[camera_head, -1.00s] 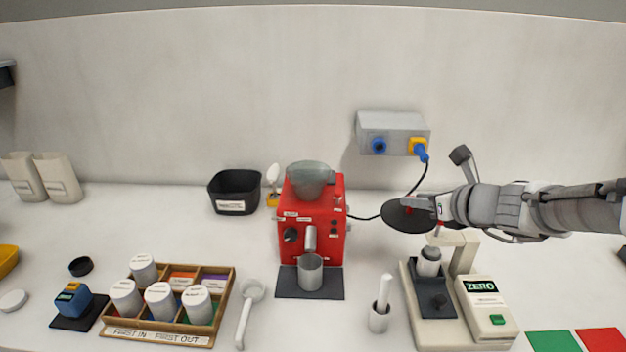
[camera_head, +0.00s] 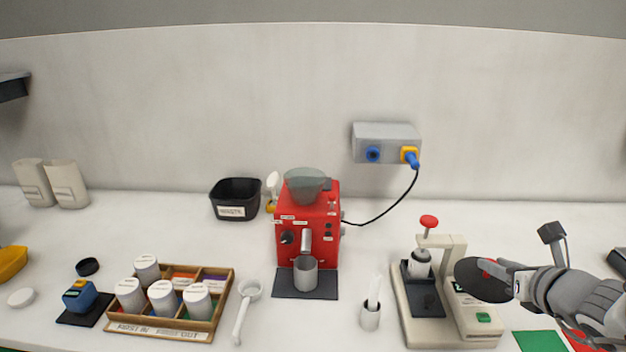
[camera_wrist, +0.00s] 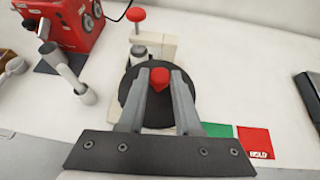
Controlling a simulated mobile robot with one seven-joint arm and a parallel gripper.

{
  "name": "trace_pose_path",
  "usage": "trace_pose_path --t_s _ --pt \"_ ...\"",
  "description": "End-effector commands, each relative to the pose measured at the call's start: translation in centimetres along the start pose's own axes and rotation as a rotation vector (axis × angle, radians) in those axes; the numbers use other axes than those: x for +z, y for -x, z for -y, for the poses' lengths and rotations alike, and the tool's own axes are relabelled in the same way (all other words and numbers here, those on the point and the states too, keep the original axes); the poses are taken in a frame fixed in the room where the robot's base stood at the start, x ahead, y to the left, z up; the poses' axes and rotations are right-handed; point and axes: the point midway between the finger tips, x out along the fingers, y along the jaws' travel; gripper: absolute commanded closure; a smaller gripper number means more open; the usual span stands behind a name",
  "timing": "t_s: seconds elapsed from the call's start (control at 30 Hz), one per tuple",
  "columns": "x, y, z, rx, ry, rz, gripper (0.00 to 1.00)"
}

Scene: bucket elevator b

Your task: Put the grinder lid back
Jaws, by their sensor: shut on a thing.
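The red grinder (camera_head: 308,232) stands at the back middle of the counter. Its clear grey hopper (camera_head: 306,186) on top is uncovered. The lid is a black disc (camera_head: 477,281) with a red knob. My gripper (camera_head: 498,270) is shut on the knob and holds the lid in front of the white press-like stand, at the right. In the wrist view the lid (camera_wrist: 130,97) lies under the two fingers, with the red knob (camera_wrist: 159,79) between their tips. It hides part of the stand. A metal cup (camera_head: 305,275) sits at the grinder's front.
The white stand (camera_head: 428,329) with a red-topped lever (camera_head: 429,222) is beside the lid. A cup with a white tool (camera_head: 370,315) stands left of it. A power cable (camera_head: 385,213) runs from the grinder to the wall box (camera_head: 386,142). A black bin (camera_head: 236,197) is left of the grinder.

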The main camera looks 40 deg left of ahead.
Motion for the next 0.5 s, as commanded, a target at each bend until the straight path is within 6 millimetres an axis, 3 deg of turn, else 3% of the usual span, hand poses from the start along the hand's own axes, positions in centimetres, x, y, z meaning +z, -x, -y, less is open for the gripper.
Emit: trace_pose_path --t_s 0.03,0.2,0.5 --pt "-1.6 1.4 2.2 -0.052 -0.032 -0.002 1.00" --pt "-6.1 5.2 8.2 -0.200 -0.112 -0.001 1.00" --pt "-11.1 9.5 14.9 -0.365 -0.201 -0.001 1.00"
